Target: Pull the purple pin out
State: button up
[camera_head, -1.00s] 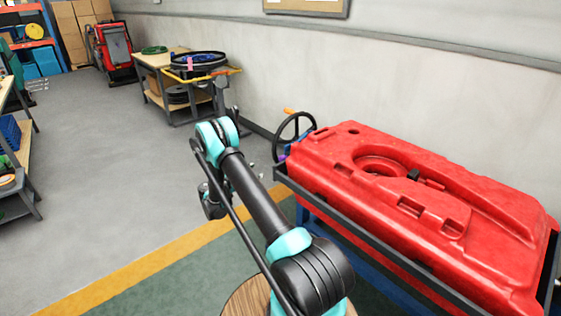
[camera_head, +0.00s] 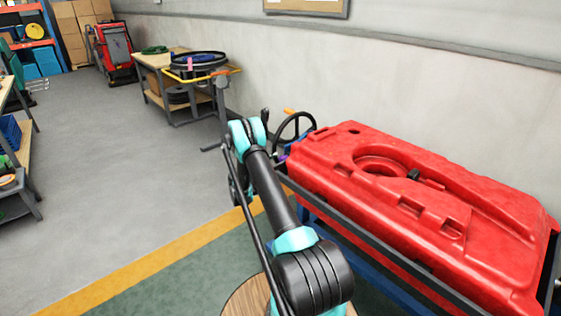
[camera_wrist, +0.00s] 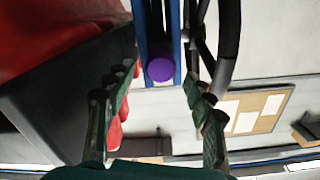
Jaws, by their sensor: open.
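The purple pin (camera_wrist: 160,69) shows its round end in the wrist view, set against a blue upright bar (camera_wrist: 176,40). In the head view a small bit of the purple pin (camera_head: 282,157) shows beside the red tank's near-left corner. My gripper (camera_wrist: 162,76) is open, with one finger on each side of the purple end in the wrist view. I cannot tell whether either finger touches it. In the head view my arm hides most of the gripper.
The red tank (camera_head: 400,210) lies in a dark-edged cart frame (camera_head: 365,236) at the right. A black handwheel (camera_wrist: 225,50) is close to the gripper's right finger. A workbench (camera_head: 155,88) stands farther back.

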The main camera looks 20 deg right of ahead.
jog(key=shift+x, duration=1.2)
jog(key=shift+c, duration=0.3)
grip_shut()
